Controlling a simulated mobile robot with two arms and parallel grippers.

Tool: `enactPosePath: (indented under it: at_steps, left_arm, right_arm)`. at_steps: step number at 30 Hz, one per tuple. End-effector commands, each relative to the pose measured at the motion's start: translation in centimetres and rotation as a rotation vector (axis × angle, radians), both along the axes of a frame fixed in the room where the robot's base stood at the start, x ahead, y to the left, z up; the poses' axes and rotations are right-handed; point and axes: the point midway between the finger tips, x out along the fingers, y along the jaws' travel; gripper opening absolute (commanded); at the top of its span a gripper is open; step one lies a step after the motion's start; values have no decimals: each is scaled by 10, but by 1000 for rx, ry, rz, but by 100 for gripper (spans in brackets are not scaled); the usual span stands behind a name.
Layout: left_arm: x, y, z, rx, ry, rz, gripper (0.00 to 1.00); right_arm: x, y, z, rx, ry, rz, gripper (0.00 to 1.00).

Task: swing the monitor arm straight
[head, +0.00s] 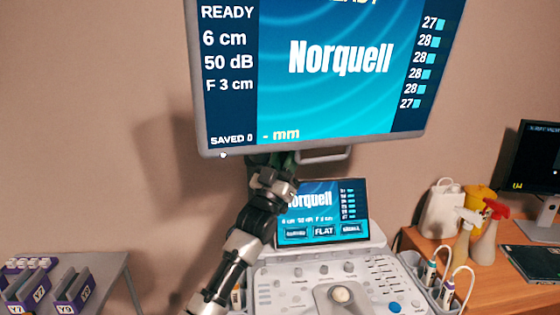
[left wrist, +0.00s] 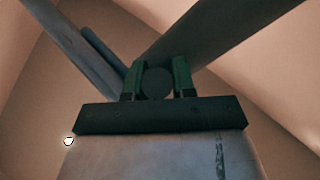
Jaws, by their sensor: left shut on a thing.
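The large monitor (head: 330,70) fills the top of the head view, its screen lit blue with "Norquell" and readings. It is slightly tilted in the picture. A pale loop handle (head: 323,156) hangs under its lower edge. My left gripper (head: 284,160) is up at that edge, at the handle's left end, and hides part of it. In the left wrist view its green fingers (left wrist: 157,80) are shut on a dark round part, which seems to be the handle. Dark bars run above the fingers there; I cannot tell which is the monitor arm. My right gripper is not in view.
Below stands the console (head: 340,285) with keys, a trackball and a small touch screen (head: 322,215). A side holder with probes is at its right. A desk (head: 490,285) bears spray bottles and another monitor (head: 540,157). Labelled racks (head: 50,287) stand at lower left.

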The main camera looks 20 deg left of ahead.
Motion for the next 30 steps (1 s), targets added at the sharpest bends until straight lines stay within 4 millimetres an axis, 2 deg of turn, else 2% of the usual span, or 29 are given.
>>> enactPosePath:
  at_steps: [2,3,5,13,17,24,30]
  left_arm:
    - [0,0,-1,0,2,-1,0]
    - [0,0,-1,0,2,0,28]
    - [0,0,-1,0,2,0,36]
    - [-1,1,-2,0,2,0,36]
    - [-9,2,-13,0,3,0,36]
    - [-42,7,-48,1,5,1,36]
    - [-66,10,-70,1,3,1,36]
  right_arm:
    - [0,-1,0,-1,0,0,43]
    - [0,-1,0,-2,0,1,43]
    - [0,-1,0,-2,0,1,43]
    - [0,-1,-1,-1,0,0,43]
    - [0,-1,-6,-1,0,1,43]
    - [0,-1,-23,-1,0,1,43]
    - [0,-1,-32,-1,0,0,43]
